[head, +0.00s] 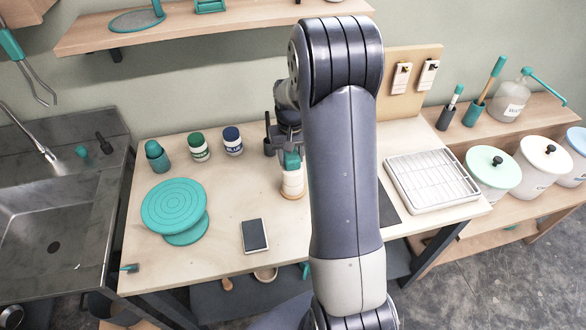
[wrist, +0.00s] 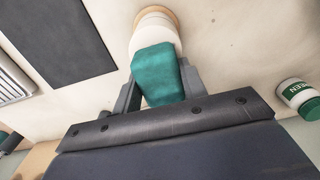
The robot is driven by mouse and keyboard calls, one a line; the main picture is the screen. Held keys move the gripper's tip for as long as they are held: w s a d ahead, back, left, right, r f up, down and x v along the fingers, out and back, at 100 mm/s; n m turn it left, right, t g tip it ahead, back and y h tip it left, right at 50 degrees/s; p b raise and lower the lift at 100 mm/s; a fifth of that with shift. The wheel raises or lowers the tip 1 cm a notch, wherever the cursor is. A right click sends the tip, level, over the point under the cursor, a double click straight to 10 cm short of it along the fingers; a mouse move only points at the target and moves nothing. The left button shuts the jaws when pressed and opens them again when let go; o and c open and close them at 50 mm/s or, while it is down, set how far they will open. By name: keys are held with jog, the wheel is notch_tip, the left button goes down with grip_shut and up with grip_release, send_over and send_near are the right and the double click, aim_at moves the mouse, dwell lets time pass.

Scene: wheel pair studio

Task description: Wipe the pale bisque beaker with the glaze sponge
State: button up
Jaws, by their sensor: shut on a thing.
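The pale bisque beaker (head: 292,184) stands upright on the wooden worktop, a whitish cup with a tan band at its base. It also shows at the top of the wrist view (wrist: 157,24). The teal glaze sponge (wrist: 157,68) is between the jaws of my gripper (wrist: 160,88), which is shut on it. The sponge also shows just above the beaker in the head view (head: 292,160). In the wrist view it covers part of the beaker and appears to meet it; I cannot tell whether they touch. My arm hides the worktop right of the beaker.
A green-lidded jar (head: 198,149) and a blue-lidded jar (head: 232,142) stand at the back left. A teal banding wheel (head: 174,207) is on the left, with a dark tablet-like slab (head: 254,236) near the front. A white rack tray (head: 431,178) lies on the right.

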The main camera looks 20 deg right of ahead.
aim_at(295, 175)
dwell(0.3)
jog(key=shift+s+a+r+b, duration=0.15)
jog(key=shift+s+a, duration=0.1)
jog(key=shift+s, duration=0.85)
jog(key=shift+s+a+b, duration=0.15)
jog(key=shift+s+a, duration=0.05)
jog(key=shift+s, duration=0.85)
jog(key=shift+w+d, duration=0.25)
jog(key=shift+w, duration=0.85)
jog(key=shift+w+d, duration=0.2)
jog(key=shift+w, duration=0.9)
jog(key=shift+s+a+f+b, duration=0.1)
jog(key=shift+s+a+b, duration=0.05)
jog(key=shift+s, duration=0.6)
jog(key=shift+s+a+f+b, duration=0.1)
jog(key=shift+s+a, duration=0.1)
jog(key=shift+s, duration=0.6)
jog(key=shift+s+a+f+b, duration=0.1)
jog(key=shift+s+a+b, duration=0.05)
jog(key=shift+s, duration=0.6)
jog(key=shift+r, duration=0.1)
